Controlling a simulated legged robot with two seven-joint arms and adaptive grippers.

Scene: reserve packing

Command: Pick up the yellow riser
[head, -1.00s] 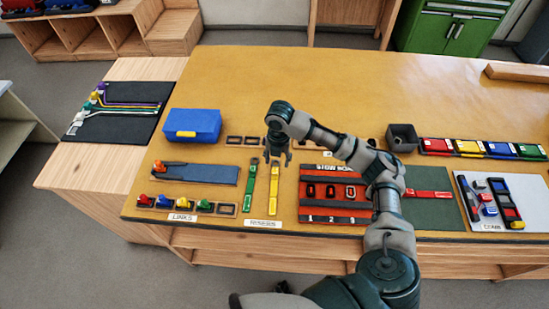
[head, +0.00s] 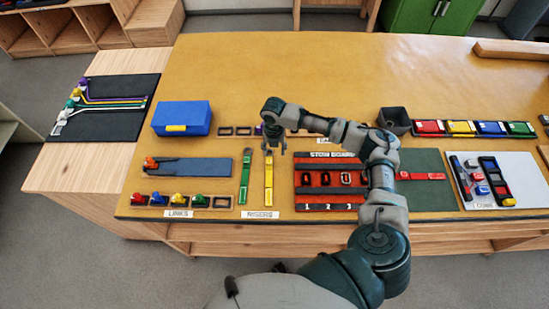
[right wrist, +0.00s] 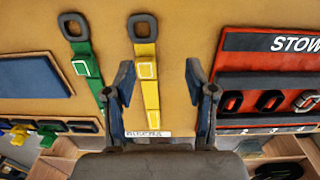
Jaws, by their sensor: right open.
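The yellow riser (head: 269,183) is a flat strap with a dark ring at its far end. It lies on the yellow worktop just behind the RISERS label (head: 260,214). In the right wrist view the riser (right wrist: 146,70) stretches up and down the picture, with its lower part between my fingers. My right gripper (head: 272,146) is open and empty, over the far end of the riser in the head view; its two fingers show in the right wrist view (right wrist: 160,80). The green riser (head: 245,180) lies parallel to its left. My left gripper is out of view.
The red stow board (head: 330,207) with dark links lies to the right. A blue box (head: 182,117) stands at the back left, and a blue strip (head: 190,168) lies in front of it.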

